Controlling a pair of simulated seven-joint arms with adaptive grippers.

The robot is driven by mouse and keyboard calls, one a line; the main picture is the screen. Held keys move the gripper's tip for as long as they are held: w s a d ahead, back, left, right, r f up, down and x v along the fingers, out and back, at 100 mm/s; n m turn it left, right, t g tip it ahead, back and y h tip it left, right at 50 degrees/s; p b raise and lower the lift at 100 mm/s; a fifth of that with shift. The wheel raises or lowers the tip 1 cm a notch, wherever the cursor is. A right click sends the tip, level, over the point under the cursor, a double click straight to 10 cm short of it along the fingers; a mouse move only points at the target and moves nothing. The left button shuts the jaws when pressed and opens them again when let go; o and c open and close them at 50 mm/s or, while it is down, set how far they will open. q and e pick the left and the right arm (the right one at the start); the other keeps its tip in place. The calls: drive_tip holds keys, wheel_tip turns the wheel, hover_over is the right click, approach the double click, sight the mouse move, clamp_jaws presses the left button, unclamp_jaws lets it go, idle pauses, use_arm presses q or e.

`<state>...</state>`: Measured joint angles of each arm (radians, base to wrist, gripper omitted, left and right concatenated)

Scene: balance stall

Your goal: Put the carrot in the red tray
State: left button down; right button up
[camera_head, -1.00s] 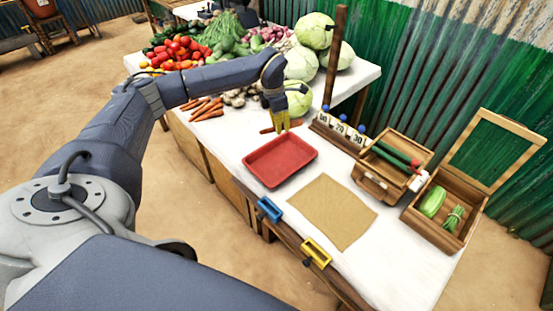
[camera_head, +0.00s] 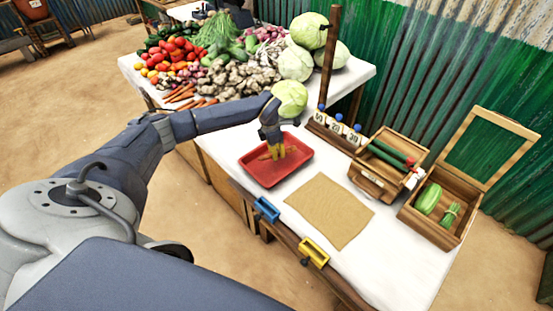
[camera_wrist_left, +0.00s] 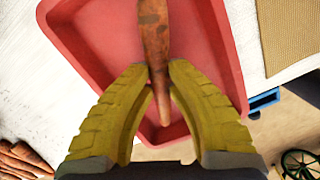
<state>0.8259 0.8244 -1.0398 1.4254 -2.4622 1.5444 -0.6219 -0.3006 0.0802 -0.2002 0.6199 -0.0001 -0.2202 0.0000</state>
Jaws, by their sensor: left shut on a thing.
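The carrot (camera_wrist_left: 153,30) is an orange-brown root between the yellow fingertips of my left gripper (camera_wrist_left: 159,72), which is shut on it. In the head view my left gripper (camera_head: 277,152) points down inside the outline of the red tray (camera_head: 265,178), with a little of the carrot showing beside the fingers. The red tray (camera_wrist_left: 90,35) also lies under the carrot in the left wrist view. I cannot tell whether the carrot touches the tray floor. My right gripper is not in view.
A brown mat (camera_head: 330,210) lies right of the tray. A wooden box (camera_head: 375,180) with a green rod and an open crate (camera_head: 428,228) with green vegetables stand farther right. Vegetable piles (camera_head: 240,82) and a cabbage (camera_head: 290,99) are behind. White tabletop is clear around the mat.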

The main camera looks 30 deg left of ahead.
sight(277, 162)
use_arm(q)
drive_tip(key=shift+f, duration=1.8)
drive_tip(key=shift+f, duration=0.1)
drive_tip(key=c, duration=1.4)
unclamp_jaws()
drive_tip(key=shift+o, duration=0.2)
drive_tip(key=r, duration=0.4)
drive_tip(key=s+r, duration=0.1)
drive_tip(key=r, duration=0.3)
drive_tip(key=a+r, duration=0.1)
drive_tip(key=r, duration=0.3)
drive_tip(key=shift+s+a, duration=0.1)
drive_tip(key=shift+s, duration=0.15)
